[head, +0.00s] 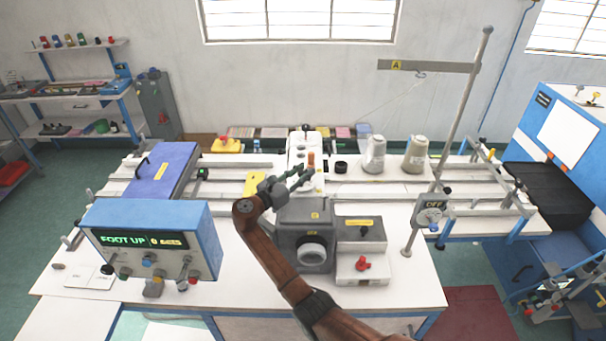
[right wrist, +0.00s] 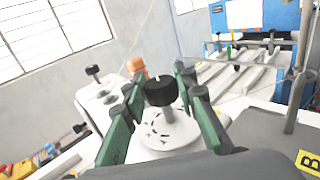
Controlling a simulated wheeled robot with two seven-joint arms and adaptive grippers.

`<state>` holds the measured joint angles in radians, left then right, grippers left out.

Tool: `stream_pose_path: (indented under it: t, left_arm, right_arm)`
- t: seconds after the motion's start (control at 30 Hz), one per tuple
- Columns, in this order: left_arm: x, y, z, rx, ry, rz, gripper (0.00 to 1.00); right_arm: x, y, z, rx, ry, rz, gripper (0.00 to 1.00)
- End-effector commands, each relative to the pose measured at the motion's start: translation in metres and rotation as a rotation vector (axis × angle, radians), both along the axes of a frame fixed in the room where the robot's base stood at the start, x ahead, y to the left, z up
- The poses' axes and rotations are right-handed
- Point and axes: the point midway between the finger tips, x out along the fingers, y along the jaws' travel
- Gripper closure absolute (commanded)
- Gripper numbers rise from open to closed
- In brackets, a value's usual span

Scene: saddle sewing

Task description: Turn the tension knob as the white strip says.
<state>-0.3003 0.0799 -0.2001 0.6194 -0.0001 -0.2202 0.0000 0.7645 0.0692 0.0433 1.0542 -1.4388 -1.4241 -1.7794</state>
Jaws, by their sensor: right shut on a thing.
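The tension knob (right wrist: 160,90) is black with a pale mark on top. It stands on a round white dial (right wrist: 167,133) with dark marks, seen in the right wrist view. My right gripper (right wrist: 158,82) has its green fingers on both sides of the knob and is shut on it. In the head view the right gripper (head: 303,179) is at the white machine head (head: 308,143), and its fingers hide the knob there. I cannot make out a white strip or its writing. My left gripper is not in view.
An orange part (right wrist: 137,65) and a second black knob (right wrist: 93,71) stand close to the fingers. A grey machine block (head: 305,222) sits in front. Two thread cones (head: 375,155) are to the right. A blue control box (head: 150,240) reads "FOOT UP" at the left.

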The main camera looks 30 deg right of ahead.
Motion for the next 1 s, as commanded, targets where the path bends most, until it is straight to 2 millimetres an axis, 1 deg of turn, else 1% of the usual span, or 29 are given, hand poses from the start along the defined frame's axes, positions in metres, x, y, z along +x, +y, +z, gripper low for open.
stream_pose_path:
  t: [0.1,0.33,0.8,0.83,1.0]
  left_arm:
    - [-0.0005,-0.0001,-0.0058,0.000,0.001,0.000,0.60]
    - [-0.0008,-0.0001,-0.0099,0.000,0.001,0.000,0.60]
    - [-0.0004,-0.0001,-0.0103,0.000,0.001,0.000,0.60]
    - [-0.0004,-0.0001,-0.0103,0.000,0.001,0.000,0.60]
    - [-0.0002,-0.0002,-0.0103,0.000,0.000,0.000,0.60]
  right_arm:
    - [0.0007,0.0004,-0.0019,0.000,0.002,-0.057,0.98]
    - [0.0000,-0.0001,-0.0020,0.003,0.002,-0.122,0.98]
    - [-0.0003,-0.0004,-0.0021,0.003,0.003,-0.136,0.98]
    - [-0.0003,-0.0004,-0.0021,0.003,0.003,-0.136,0.73]
    - [-0.0002,-0.0005,-0.0016,0.003,0.002,-0.135,0.61]
